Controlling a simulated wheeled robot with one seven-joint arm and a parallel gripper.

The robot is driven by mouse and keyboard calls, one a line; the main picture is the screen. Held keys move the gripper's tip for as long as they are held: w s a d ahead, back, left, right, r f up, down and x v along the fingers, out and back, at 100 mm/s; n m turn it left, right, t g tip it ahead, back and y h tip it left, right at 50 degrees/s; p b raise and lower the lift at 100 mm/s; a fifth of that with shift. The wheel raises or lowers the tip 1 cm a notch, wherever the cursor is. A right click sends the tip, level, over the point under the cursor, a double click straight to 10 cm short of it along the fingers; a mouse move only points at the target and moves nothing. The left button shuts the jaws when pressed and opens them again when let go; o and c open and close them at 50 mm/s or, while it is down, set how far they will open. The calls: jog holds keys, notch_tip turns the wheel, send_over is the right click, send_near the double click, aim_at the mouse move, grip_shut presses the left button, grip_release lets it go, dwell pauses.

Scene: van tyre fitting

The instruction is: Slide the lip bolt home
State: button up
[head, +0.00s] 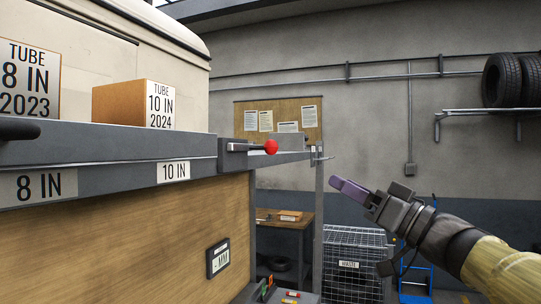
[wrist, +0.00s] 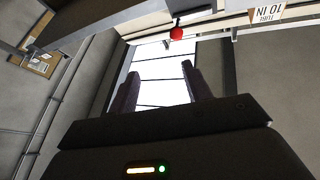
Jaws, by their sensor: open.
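The lip bolt shows as a dark rod with a red ball knob (head: 270,147) at the right end of the grey shelf lip (head: 110,145). The red knob also shows near the top of the wrist view (wrist: 176,33). My gripper (head: 345,188) is to the right of the knob and lower in the head view, with purple fingers, apart from it. In the wrist view the two fingers (wrist: 158,78) stand apart with nothing between them. How far the bolt sits in its seat cannot be told.
A box labelled TUBE 10 IN 2024 (head: 118,104) and a TUBE 8 IN 2023 box (head: 28,80) stand on the shelf. A grey post (head: 318,215) stands beyond the lip's end. A wire cage (head: 352,270) and a bench (head: 288,228) are behind. Tyres (head: 503,80) sit on a wall rack.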

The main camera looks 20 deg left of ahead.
aim_at(277, 150)
jog(key=shift+s+a+r+n+g+y, duration=0.15)
jog(key=shift+s+a+r+n+g, duration=0.1)
jog(key=shift+s+n+g, duration=0.25)
jog(key=shift+s+a+r+n+g+y, duration=0.15)
jog(key=shift+s+r+n+g, duration=0.2)
jog(key=shift+g, duration=0.35)
jog(key=shift+a, duration=0.1)
jog(key=p+x, duration=0.7)
jog(key=x, duration=1)
jog(key=shift+w+p, duration=0.1)
jog(key=shift+p, duration=0.25)
grip_shut()
